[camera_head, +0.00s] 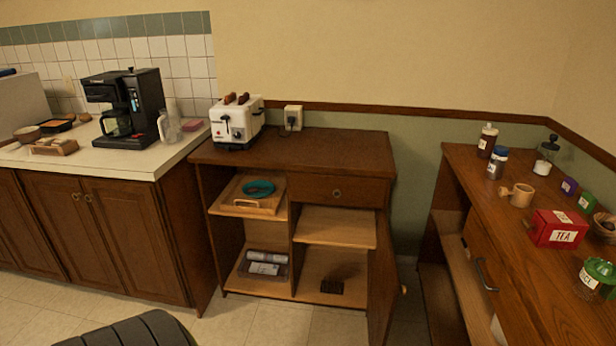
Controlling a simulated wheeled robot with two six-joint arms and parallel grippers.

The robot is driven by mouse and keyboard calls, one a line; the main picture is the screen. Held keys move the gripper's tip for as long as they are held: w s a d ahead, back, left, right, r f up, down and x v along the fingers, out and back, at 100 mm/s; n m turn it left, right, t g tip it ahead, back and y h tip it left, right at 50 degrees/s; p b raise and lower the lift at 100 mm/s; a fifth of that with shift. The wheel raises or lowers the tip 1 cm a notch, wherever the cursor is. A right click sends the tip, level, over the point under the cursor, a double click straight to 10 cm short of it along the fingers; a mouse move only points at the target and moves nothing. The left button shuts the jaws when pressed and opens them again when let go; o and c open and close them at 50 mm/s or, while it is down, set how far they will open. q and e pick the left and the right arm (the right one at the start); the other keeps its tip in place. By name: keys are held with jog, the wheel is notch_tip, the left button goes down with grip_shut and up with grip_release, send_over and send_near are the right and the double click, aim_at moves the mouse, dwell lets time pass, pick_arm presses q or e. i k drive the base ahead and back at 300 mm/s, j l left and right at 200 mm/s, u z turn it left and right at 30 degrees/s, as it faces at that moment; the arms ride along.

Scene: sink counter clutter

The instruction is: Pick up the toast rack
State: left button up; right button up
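A white toaster (237,122) with two brown slices sticking out stands on the left of the cabinet top. Neither of my grippers is in view.
The wooden cabinet (325,146) has its right door (382,285) open; its top is clear right of the toaster. Its shelves hold a wooden tray (235,203) with a teal ring. A coffee maker (128,108) stands left; jars and a tea box (557,229) stand right.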

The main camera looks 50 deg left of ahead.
aim_at(332, 285)
jog(key=u, duration=1.65)
jog(key=i+j, duration=0.1)
jog(key=i, duration=0.15)
jog(key=i+j+z, duration=0.25)
jog(key=i, duration=0.3)
jog(key=i+j+z, duration=0.2)
jog(key=i+j, duration=0.25)
jog(key=z, duration=1.35)
